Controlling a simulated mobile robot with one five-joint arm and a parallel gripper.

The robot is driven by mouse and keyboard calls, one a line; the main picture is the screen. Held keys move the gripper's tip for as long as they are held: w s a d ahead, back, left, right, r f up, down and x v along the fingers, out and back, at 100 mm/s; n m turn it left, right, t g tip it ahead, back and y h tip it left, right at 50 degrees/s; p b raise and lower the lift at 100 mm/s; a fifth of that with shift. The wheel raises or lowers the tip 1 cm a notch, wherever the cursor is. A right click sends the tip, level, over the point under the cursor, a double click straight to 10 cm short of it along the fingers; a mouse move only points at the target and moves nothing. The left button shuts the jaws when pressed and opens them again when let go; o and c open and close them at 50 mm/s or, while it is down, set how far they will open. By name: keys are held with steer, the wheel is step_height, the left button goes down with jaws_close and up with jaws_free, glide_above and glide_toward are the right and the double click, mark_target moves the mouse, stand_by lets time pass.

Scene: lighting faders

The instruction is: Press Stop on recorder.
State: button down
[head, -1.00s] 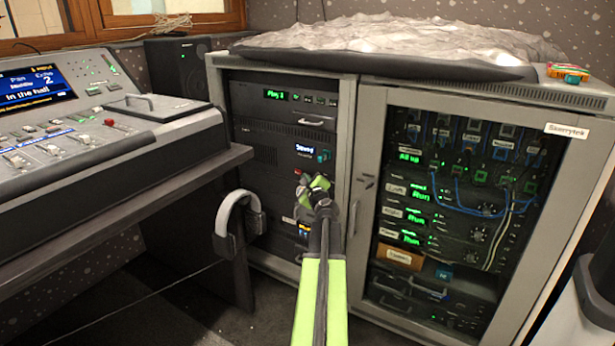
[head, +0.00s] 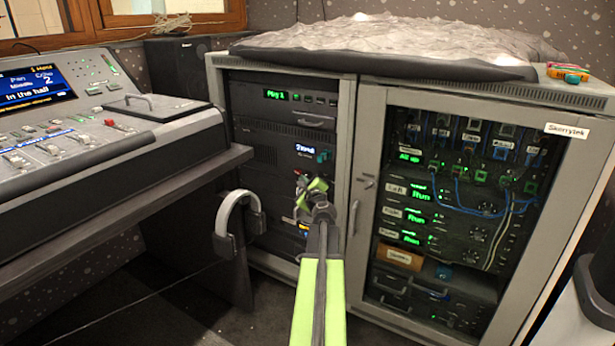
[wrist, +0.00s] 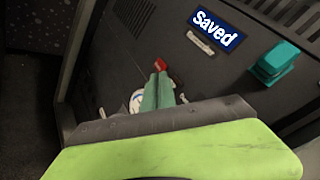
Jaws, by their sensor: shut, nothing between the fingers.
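The recorder (head: 270,157) is a dark unit in the left rack, with a small lit display (head: 305,148). In the wrist view the display (wrist: 217,29) reads "Saved". A small red button (wrist: 161,64) sits on the dark panel below and left of the display; no label is legible on it. A teal block-like control (wrist: 274,64) is to its right. My gripper (wrist: 158,80) is shut and empty, its green fingertips just below the red button; I cannot tell whether they touch it. In the head view my gripper (head: 308,186) is in front of the recorder's lower part.
A glass-doored rack (head: 355,150) with lit units stands to the right. Headphones (head: 238,222) hang at the desk's end, left of my arm. A mixing console (head: 70,150) is on the left. The floor between desk and racks shows little free room.

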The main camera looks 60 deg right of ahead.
steer(key=a, duration=0.5)
steer(key=shift+r, duration=0.1)
stand_by(0.7)
